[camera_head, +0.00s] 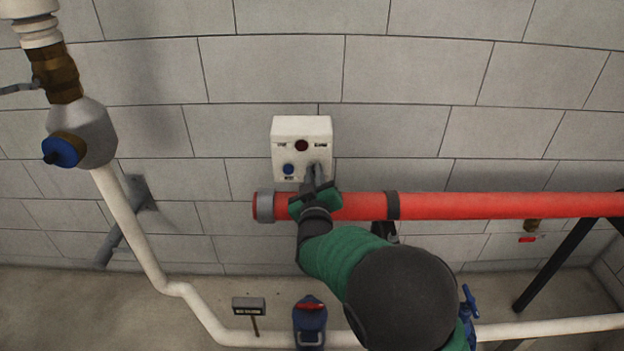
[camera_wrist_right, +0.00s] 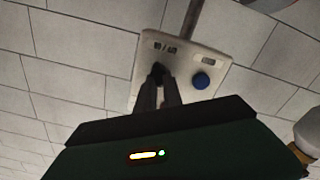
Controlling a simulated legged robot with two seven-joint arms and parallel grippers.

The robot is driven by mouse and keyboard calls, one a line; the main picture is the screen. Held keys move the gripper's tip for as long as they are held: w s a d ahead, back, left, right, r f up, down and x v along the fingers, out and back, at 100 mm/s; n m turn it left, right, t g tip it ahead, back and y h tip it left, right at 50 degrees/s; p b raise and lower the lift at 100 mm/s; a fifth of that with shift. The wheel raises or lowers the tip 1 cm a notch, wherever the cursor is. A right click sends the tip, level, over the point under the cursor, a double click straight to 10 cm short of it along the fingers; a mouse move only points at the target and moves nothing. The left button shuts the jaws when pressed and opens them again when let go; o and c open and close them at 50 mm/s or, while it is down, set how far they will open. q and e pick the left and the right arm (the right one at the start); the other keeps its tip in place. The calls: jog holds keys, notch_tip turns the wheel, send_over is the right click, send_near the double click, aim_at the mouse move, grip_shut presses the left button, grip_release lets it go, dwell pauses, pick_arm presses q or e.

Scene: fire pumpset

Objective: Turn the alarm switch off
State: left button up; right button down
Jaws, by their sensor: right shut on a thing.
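The alarm box (camera_head: 302,130) is a white panel on the block wall, with a dark red round light at its top and a blue button (camera_head: 288,169) at its lower left. My right gripper (camera_head: 318,172) reaches up to the lower right of the panel. In the right wrist view the gripper (camera_wrist_right: 158,80) is shut on the small dark alarm switch (camera_wrist_right: 158,69), beside the blue button (camera_wrist_right: 201,81). The fingers hide most of the switch, so its setting cannot be told. My left gripper is not in view.
A thick red pipe (camera_head: 480,205) runs across the wall just below the box, behind my right wrist. A white pipe (camera_head: 130,220) with a blue-capped valve (camera_head: 62,150) stands at the left. A small sign (camera_head: 248,305) and a blue valve (camera_head: 310,318) are below.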

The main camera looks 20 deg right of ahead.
jog(key=shift+s+d+f+m+b, duration=0.15)
jog(key=shift+m+b, duration=0.4)
jog(key=shift+m, duration=0.4)
jog(key=shift+w+d+f+m+b, duration=0.15)
jog(key=shift+m+b, duration=0.4)
jog(key=shift+m, duration=0.45)
jog(key=shift+s+f+m+b, duration=0.15)
jog(key=shift+m+b, duration=0.4)
jog(key=shift+m, duration=0.4)
jog(key=c, duration=1.8)
grip_release()
jog(key=shift+c, duration=0.2)
jog(key=o, duration=0.4)
jog(key=shift+w, duration=0.4)
jog(key=shift+c, duration=0.2)
jog(key=v, duration=1.7)
jog(key=shift+s+r+p, duration=0.2)
jog(key=shift+r+p, duration=0.1)
jog(key=shift+p, duration=0.15)
